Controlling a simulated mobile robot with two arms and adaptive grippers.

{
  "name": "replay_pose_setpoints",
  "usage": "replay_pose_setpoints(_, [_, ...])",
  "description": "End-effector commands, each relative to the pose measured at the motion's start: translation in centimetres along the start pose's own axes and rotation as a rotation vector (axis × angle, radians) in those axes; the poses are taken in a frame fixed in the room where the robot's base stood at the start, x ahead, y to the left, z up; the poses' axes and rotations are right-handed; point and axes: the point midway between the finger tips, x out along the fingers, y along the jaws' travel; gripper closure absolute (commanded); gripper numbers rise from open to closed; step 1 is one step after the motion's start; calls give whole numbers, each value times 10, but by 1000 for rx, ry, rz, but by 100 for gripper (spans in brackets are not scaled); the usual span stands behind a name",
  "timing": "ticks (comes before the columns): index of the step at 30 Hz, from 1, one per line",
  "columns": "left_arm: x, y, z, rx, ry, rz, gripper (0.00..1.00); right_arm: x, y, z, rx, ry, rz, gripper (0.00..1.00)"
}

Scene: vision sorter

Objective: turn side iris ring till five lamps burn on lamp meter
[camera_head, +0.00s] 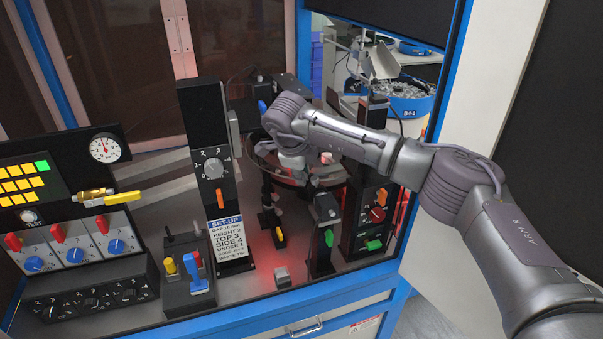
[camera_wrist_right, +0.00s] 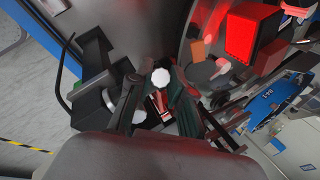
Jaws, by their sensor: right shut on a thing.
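My right gripper (camera_head: 292,162) reaches in from the right to the middle of the station, low over the red-lit plate. In the right wrist view its dark fingers (camera_wrist_right: 161,98) are closed around a small part with a white scalloped end (camera_wrist_right: 160,78). This appears to be the side iris ring's grip; the rest of the ring is hidden by the fingers and wrist. I cannot pick out the lamp meter or count its lit lamps with certainty. A set-up card (camera_head: 231,238) carries a line "SIDE 4". My left gripper is out of view.
A tall black post with a dial (camera_head: 212,168) stands left of my gripper. A dark post with orange, red and green controls (camera_head: 373,215) stands close under my right forearm. A red box (camera_wrist_right: 254,40) is near the fingers. A panel with yellow squares (camera_head: 22,185) is far left.

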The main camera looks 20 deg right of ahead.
Motion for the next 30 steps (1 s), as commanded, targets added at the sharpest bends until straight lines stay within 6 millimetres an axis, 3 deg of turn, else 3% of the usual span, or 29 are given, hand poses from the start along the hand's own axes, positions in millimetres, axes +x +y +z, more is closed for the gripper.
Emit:
replay_pose_setpoints(7, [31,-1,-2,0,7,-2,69,4,-5,-8,65,-126,111,100])
replay_pose_setpoints(19, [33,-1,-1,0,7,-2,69,-1,-8,-9,83,-168,151,100])
replay_pose_setpoints(20, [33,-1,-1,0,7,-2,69,-1,-8,-9,83,-168,150,75])
replay_pose_setpoints(23, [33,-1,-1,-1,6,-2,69,-1,-8,-9,82,-168,150,59])
replay_pose_setpoints(24, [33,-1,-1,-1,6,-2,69,-1,-8,-9,82,-168,150,55])
replay_pose_setpoints(30, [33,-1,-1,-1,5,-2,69,-2,-9,-9,82,-168,149,55])
